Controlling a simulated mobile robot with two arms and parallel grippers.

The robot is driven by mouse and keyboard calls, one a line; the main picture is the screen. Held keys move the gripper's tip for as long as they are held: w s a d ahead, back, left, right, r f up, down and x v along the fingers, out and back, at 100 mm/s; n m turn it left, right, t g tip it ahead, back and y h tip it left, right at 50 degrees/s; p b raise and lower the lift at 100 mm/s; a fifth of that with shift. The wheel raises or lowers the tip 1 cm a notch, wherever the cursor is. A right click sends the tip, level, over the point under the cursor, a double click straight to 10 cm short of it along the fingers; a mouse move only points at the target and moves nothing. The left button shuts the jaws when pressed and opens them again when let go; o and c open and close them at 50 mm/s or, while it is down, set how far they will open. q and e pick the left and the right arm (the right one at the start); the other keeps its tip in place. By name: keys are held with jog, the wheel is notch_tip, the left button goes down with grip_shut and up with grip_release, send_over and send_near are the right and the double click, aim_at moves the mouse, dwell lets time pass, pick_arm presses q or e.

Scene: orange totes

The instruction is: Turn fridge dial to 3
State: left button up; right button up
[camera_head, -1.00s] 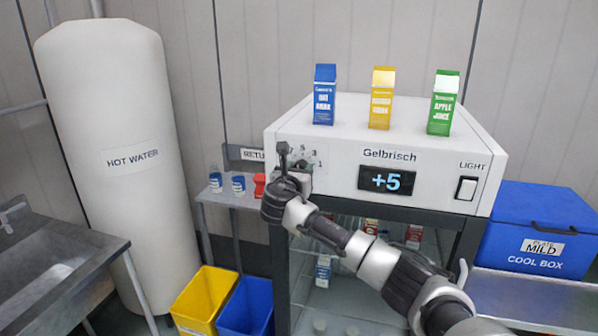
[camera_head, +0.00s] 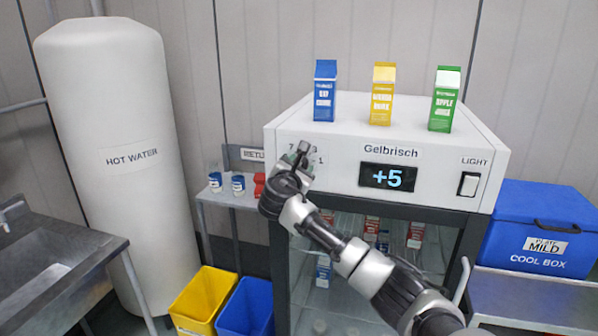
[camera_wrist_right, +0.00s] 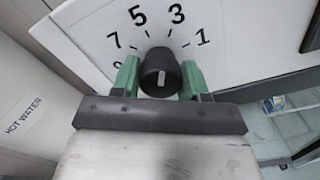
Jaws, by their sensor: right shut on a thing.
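The fridge (camera_head: 425,160) is a white-topped unit labelled Gelbrisch, and its display (camera_head: 387,177) reads +5. The dial (camera_wrist_right: 160,78) is a round black knob with a short white mark; numbers 1, 3, 5 and 7 show around it, and another is partly hidden at left. I cannot tell exactly which number the mark points at. My right gripper (camera_wrist_right: 160,72) has its green fingers on either side of the dial and is shut on it. In the head view this gripper (camera_head: 299,152) covers the dial at the panel's left end. My left gripper is out of view.
A light switch (camera_head: 468,184) sits at the panel's right. Blue, yellow (camera_head: 382,95) and green cartons stand on the fridge top. A shelf with small jars (camera_head: 238,184) is left of the fridge, above yellow and blue bins. A blue cool box (camera_head: 540,228) is at right.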

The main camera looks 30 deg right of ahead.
jog(key=shift+m+b, duration=0.4)
jog(key=shift+m, duration=0.6)
jog(key=o, duration=0.9)
jog(key=b+v, duration=0.2)
jog(key=v, duration=0.9)
